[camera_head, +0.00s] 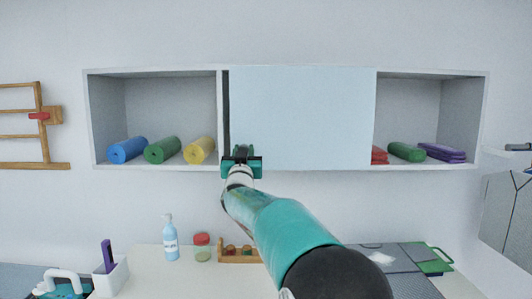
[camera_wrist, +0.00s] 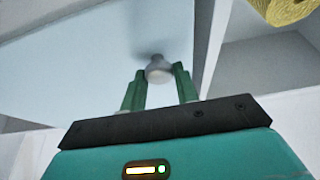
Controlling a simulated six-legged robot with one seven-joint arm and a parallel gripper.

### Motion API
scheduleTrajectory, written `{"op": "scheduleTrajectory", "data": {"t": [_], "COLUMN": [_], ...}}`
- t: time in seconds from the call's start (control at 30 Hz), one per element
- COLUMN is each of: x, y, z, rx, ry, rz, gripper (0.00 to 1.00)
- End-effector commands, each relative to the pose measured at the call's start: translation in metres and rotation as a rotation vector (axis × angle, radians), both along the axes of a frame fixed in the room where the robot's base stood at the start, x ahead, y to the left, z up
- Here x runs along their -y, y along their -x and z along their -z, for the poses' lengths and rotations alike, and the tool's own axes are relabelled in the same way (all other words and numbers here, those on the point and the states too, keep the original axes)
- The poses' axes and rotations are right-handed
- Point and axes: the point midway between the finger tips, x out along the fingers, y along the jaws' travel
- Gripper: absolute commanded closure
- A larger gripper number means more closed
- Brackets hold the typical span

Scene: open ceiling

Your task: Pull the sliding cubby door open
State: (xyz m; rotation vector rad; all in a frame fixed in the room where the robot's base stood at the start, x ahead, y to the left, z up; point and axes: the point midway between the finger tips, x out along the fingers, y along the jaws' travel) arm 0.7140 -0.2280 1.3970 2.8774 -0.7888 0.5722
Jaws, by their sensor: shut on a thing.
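The sliding cubby door (camera_head: 302,115) is a flat pale blue panel across the middle of the wall cubby (camera_head: 160,71). A narrow dark gap shows between its left edge and the upright divider. My gripper (camera_head: 241,152) is at the door's lower left corner. In the wrist view, the green fingers of my gripper (camera_wrist: 160,84) are closed around a small round grey knob (camera_wrist: 158,72) on the door (camera_wrist: 100,60). The knob is hidden behind my gripper in the head view. What is behind the door is hidden.
The left compartment holds blue (camera_head: 127,150), green (camera_head: 162,150) and yellow (camera_head: 199,150) rolls. The right holds a red item (camera_head: 379,155), partly covered by the door, a green roll (camera_head: 406,152) and purple cloths (camera_head: 442,152). Below, a counter (camera_head: 145,265) carries a bottle (camera_head: 169,240).

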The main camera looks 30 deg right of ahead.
Motion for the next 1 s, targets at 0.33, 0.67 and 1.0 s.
{"op": "scheduleTrajectory", "data": {"t": [0.33,0.67,1.0], "x": [-0.0153,-0.0144,-0.0156], "y": [-0.0102,-0.0098,-0.0082], "z": [0.001,0.0007,0.0007], "rx": [-0.002,-0.001,0.0], "ry": [0.0,0.0,0.0], "rz": [0.0,0.001,0.0], "gripper": [1.0,0.52,0.49]}}
